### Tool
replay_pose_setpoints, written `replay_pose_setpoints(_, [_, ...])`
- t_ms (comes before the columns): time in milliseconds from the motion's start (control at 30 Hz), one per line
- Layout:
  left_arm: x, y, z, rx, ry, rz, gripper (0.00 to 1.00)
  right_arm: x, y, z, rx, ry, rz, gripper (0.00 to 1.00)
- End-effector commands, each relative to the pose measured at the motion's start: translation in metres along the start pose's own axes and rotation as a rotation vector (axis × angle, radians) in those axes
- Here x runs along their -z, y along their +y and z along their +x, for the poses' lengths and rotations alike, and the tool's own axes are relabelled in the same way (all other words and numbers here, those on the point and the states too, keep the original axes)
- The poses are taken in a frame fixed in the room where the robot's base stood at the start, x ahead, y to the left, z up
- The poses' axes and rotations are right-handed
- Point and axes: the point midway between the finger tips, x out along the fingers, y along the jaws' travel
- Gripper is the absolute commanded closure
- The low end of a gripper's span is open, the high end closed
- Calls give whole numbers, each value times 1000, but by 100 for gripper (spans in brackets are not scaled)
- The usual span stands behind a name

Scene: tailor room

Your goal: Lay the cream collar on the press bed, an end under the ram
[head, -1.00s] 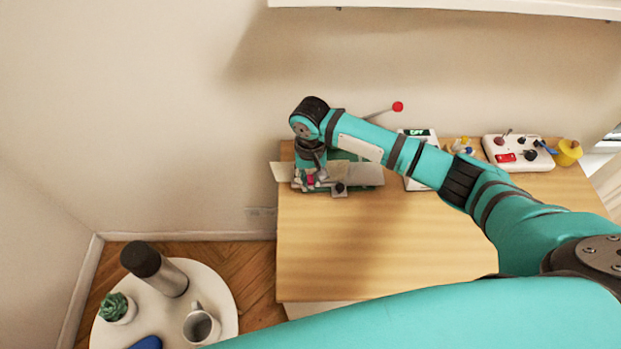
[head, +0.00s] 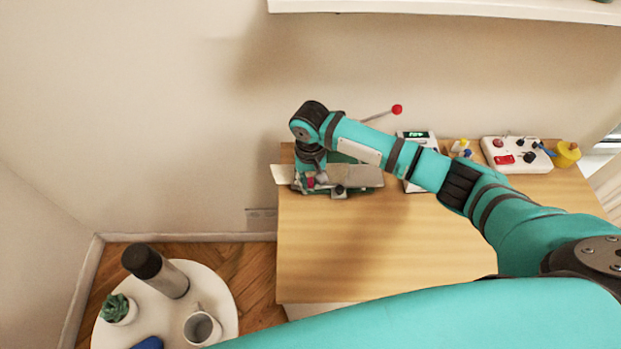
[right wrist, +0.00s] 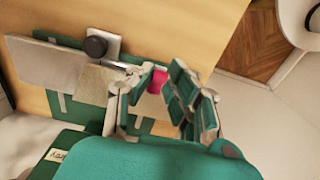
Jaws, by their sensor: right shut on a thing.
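The cream collar (head: 282,174) shows as a pale flat strip past the left edge of the table, at the press. My right gripper (head: 313,182) is low over the left part of the press and shut on the collar; its fingers hide the grip itself. A flat greyish-beige plate (head: 362,176) reaches right from the gripper over the green press base. In the right wrist view my fingers (right wrist: 170,92) are close together beside a pink spot. Whether a collar end lies under the ram cannot be told. My left gripper is not in view.
A red-knobbed lever (head: 397,109) rises behind my right forearm. A box with a lit display (head: 415,136), a control box (head: 517,154) and a yellow spool (head: 567,153) stand along the back. The front of the table (head: 370,265) is clear.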

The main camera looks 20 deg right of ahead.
Motion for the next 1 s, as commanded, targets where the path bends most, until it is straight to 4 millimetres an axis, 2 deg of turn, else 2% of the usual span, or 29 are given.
replay_pose_setpoints(500, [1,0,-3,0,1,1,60,0,0,1,0,1,0,98])
replay_pose_setpoints(967, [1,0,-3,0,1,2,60,0,0,9,-1,0,0,98])
replay_pose_setpoints(1000, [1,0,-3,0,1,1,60,0,0,10,0,0,0,83])
